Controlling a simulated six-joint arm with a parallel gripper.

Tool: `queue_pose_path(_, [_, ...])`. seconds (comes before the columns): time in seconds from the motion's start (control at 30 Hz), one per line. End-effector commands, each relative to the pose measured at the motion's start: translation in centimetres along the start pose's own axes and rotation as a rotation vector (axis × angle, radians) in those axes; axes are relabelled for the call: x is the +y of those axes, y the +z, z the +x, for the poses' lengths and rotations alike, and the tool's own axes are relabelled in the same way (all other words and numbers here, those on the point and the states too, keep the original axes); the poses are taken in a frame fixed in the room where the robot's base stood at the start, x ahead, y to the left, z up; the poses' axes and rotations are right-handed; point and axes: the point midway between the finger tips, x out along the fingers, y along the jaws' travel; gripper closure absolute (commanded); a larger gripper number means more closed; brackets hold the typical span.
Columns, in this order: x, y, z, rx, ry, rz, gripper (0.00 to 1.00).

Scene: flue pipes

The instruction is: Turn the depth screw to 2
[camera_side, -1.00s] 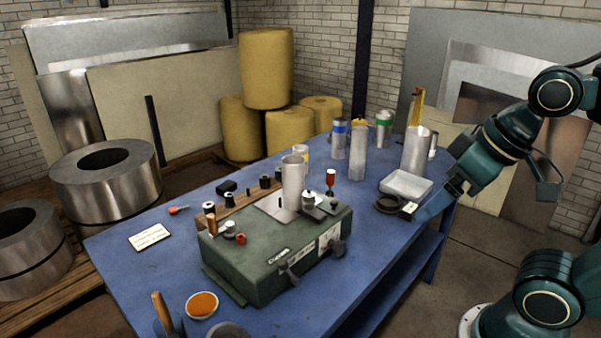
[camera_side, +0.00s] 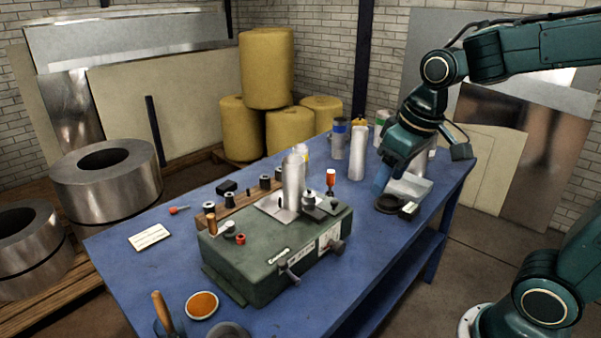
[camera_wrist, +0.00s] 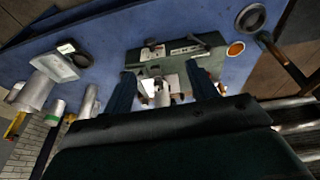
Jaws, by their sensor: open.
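The green bench machine (camera_side: 262,262) stands on the blue table, with a pale label plate (camera_side: 329,237) and two dark crank handles on its front. I cannot tell for certain which part is the depth screw, and no scale reading is legible. My gripper (camera_side: 381,179) is open and empty, above the table to the right of the machine. In the wrist view the machine (camera_wrist: 142,68) lies ahead, beyond and between my gripper's fingers (camera_wrist: 163,92).
A white tray (camera_side: 414,187) and a dark ring (camera_side: 388,204) lie right of the machine. Metal cylinders (camera_side: 357,155) stand behind. A wooden block with dark rollers (camera_side: 238,202) is at its back left. A white card (camera_side: 149,237) lies on clear blue table (camera_side: 125,270).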

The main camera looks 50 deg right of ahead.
Motion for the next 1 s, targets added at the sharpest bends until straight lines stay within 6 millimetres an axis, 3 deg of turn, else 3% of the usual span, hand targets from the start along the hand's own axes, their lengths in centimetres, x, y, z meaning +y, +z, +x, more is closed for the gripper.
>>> queue_pose_path(0.5, [2.6,-6.2,8.4,-0.174,-0.005,0.001,0.42])
queue_pose_path(0.8, [4.2,-8.1,14.0,-0.26,-0.016,0.001,0.42])
queue_pose_path(1.0, [4.7,-8.5,15.9,-0.286,-0.02,0.0,0.42])
